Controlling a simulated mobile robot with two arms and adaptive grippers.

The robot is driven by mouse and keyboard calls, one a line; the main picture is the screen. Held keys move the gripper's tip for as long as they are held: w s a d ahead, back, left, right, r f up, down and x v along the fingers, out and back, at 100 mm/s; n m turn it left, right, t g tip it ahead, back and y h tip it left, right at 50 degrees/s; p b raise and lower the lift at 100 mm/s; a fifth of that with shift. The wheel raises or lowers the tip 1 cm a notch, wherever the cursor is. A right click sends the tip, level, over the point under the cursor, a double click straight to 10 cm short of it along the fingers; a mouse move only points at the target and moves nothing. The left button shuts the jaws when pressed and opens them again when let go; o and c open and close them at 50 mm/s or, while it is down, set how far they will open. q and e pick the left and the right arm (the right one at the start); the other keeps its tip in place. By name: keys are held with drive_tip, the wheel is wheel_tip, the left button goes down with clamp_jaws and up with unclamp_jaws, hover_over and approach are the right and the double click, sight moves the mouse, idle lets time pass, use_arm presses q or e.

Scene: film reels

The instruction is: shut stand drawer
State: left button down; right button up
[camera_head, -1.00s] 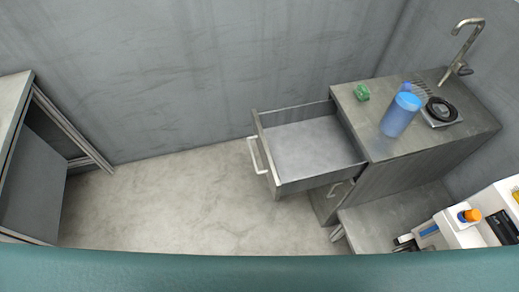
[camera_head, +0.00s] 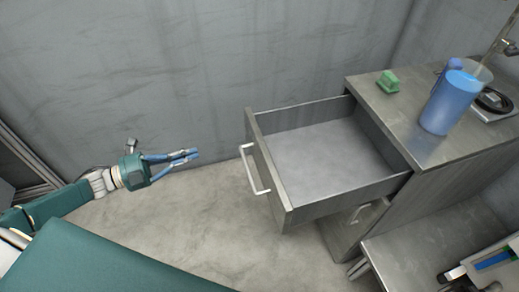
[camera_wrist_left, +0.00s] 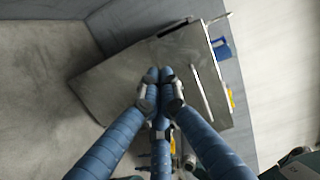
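The stand drawer (camera_head: 335,160) is pulled well out of the grey stand (camera_head: 425,148), and its inside looks empty. Its pale bar handle (camera_head: 252,172) is on the front, facing left. My left gripper (camera_head: 196,154) is in the air to the left of the drawer front, apart from the handle. Its blue fingers are together with nothing between them. In the left wrist view the fingertips (camera_wrist_left: 159,75) also meet, in front of a grey panel with a pale bar.
On the stand top are a green block (camera_head: 388,82), a blue translucent cup (camera_head: 449,100) and a dark round item (camera_head: 494,100). A second handle (camera_head: 370,210) sits below the drawer. A lower bench (camera_head: 430,245) is at the right. The floor left of the drawer is clear.

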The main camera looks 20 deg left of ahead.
use_arm(q)
drive_tip(key=d+r+m+g+h, duration=0.1)
drive_tip(key=d+r+m+h, duration=0.1)
approach(249, 139)
drive_tip(key=x, duration=0.5)
drive_tip(key=shift+d+r, duration=0.4)
drive_tip(key=shift+d, duration=0.1)
drive_tip(key=shift+w+d, duration=0.35)
drive_tip(key=shift+d, duration=0.15)
use_arm(e)
drive_tip(key=shift+d+f, duration=0.1)
drive_tip(key=shift+f, duration=0.45)
